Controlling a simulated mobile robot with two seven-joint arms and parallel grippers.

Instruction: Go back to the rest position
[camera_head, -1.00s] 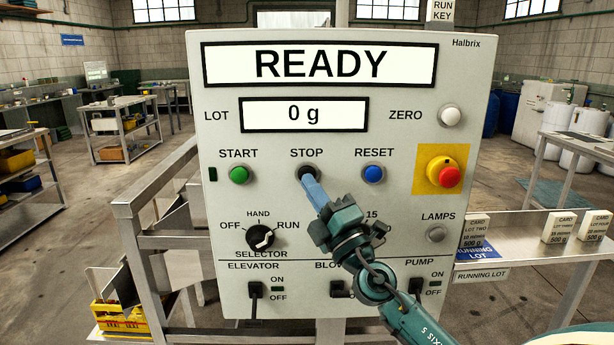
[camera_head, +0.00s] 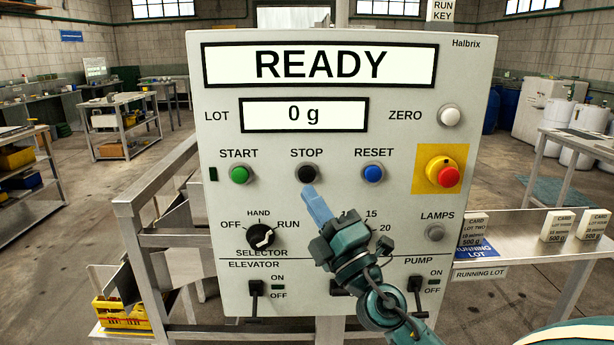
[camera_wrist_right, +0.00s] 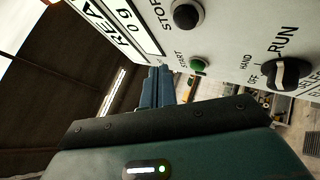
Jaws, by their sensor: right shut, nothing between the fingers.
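My right gripper (camera_head: 312,194) is shut and empty, with its blue fingers just below the black STOP button (camera_head: 307,173) in the head view. Its forearm comes in from the lower right, in front of the control panel (camera_head: 400,215). In the right wrist view the fingers (camera_wrist_right: 158,74) are together, with the STOP button (camera_wrist_right: 187,15) beyond them and above. The display reads READY and the lot display (camera_head: 304,115) reads 0 g. The gripper body hides part of a dial and the BLOWER switch. My left gripper is not in view.
The panel also has a green START button (camera_head: 239,174), a blue RESET button (camera_head: 373,174), a red emergency knob (camera_head: 447,177) and a selector (camera_head: 260,236). A metal frame (camera_head: 150,205) stands at left.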

